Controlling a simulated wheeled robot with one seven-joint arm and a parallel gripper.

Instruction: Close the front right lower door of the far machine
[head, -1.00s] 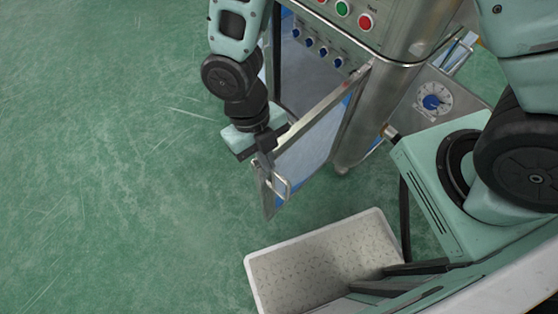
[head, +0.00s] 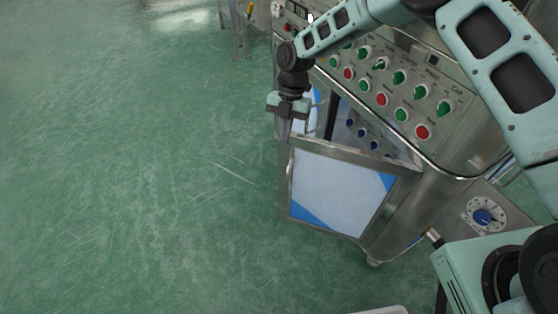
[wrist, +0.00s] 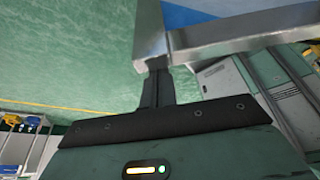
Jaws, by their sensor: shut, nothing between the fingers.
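The lower door (head: 340,188) of the machine is a metal frame around a pale panel with blue corners. It stands partly open, with a gap above its top rail through which the inside shows. Its hinge side is at the machine's right corner post, and its free edge is at the left. My gripper (head: 284,128) is shut and empty, pointing down at the top of that free edge. In the wrist view the shut fingers (wrist: 157,85) sit against or very near the door frame's metal corner (wrist: 170,42); contact is not certain. The door handle is not clearly visible.
The machine's control panel (head: 395,88), with red and green buttons, is above the door. A dial (head: 485,216) is on its right side. A light bin's rim (head: 385,311) shows at the bottom edge. The green floor to the left is clear.

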